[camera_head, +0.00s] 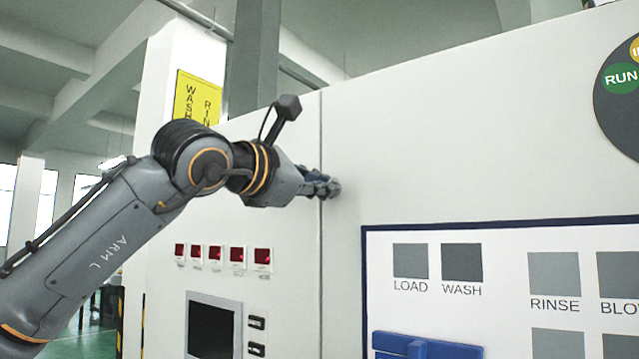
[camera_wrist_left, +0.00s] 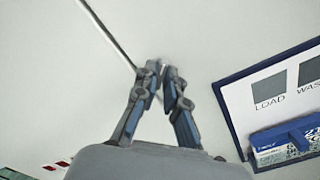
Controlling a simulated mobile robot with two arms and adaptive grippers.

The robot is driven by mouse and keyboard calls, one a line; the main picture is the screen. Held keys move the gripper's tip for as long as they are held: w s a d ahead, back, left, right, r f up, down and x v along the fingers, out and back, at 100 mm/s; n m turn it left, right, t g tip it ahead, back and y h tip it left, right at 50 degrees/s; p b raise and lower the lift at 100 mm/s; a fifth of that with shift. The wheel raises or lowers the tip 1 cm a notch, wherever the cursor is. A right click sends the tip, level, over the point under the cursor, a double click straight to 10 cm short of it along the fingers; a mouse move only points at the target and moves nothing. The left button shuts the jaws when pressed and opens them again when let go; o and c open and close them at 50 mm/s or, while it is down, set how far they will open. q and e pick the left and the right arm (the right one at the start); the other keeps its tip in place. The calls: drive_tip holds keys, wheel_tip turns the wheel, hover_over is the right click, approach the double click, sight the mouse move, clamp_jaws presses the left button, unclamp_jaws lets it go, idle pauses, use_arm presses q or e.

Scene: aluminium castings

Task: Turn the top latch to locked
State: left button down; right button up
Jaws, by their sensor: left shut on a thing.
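My left gripper (camera_head: 330,187) reaches in from the left to the white cabinet front, at the vertical seam beside the door. In the left wrist view its two blue-grey fingers (camera_wrist_left: 163,72) come together at the tips over the lower end of the dark seam line. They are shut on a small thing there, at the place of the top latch. The latch is almost wholly hidden by the fingers, so its shape and the angle it stands at cannot be told. My right gripper is not in view.
A blue-framed board (camera_head: 480,230) with grey squares labelled LOAD, WASH and RINSE is right of the gripper, with a blue piece (camera_head: 425,346) low on it. Red displays (camera_head: 215,253) and a dark screen (camera_head: 212,328) are below my arm.

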use_arm(q)
drive_tip(key=shift+m, duration=1.1)
drive_tip(key=c, duration=1.4)
unclamp_jaws()
drive_tip(key=shift+s, duration=0.1)
drive_tip(key=v, duration=1.2)
